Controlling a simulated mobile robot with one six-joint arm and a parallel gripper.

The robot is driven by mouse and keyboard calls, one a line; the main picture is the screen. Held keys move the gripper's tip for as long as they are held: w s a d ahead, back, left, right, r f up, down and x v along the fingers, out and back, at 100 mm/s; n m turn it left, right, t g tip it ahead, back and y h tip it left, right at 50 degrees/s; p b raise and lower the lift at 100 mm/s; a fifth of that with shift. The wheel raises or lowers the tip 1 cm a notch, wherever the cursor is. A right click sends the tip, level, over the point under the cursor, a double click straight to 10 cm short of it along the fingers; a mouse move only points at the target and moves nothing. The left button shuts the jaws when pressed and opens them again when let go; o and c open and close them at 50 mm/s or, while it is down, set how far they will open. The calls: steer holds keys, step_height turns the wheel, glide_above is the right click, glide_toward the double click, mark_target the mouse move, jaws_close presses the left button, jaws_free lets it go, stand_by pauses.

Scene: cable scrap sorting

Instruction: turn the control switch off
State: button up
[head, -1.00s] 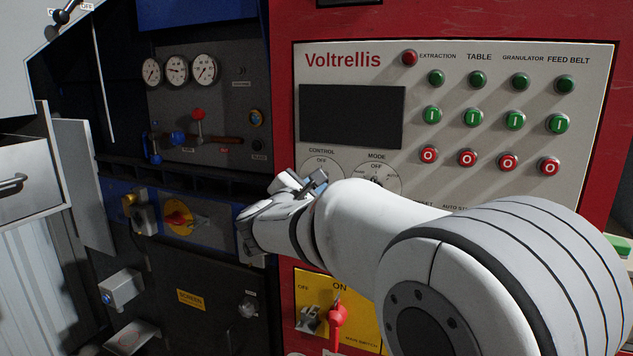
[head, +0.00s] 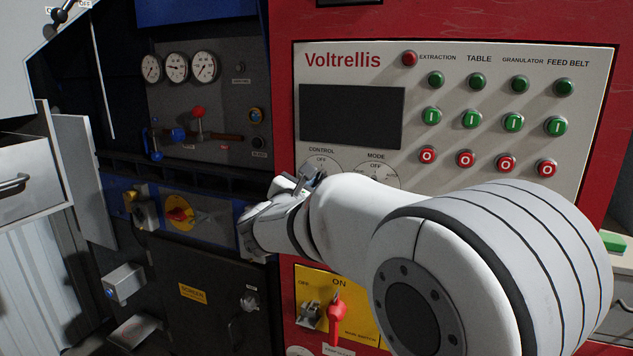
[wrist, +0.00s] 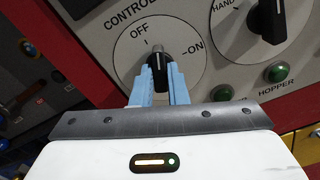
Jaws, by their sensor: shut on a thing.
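The control switch shows in the wrist view as a black knob (wrist: 158,68) on a round pale dial marked OFF at upper left and ON at right. Its light tip points up, between the two labels. My gripper (wrist: 160,88) has its blue fingers on both sides of the knob and is shut on it. In the head view my gripper (head: 311,180) is at the lower part of the CONTROL dial (head: 321,162), and my wrist hides the knob.
The MODE dial (head: 376,166) is close on the right, with its black knob (wrist: 267,18) beside my gripper in the wrist view. Green and red buttons (head: 465,160) fill the panel's right. The red-handled main switch (head: 338,318) is below my arm.

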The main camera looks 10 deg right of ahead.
steer(key=shift+n+p, duration=0.8)
steer(key=shift+n, duration=0.2)
steer(key=shift+n+p, duration=0.65)
steer(key=shift+n, duration=0.05)
steer(key=shift+n+p, duration=0.5)
steer(key=shift+n, duration=0.3)
steer(key=o, duration=0.9)
steer(key=shift+c, duration=0.2)
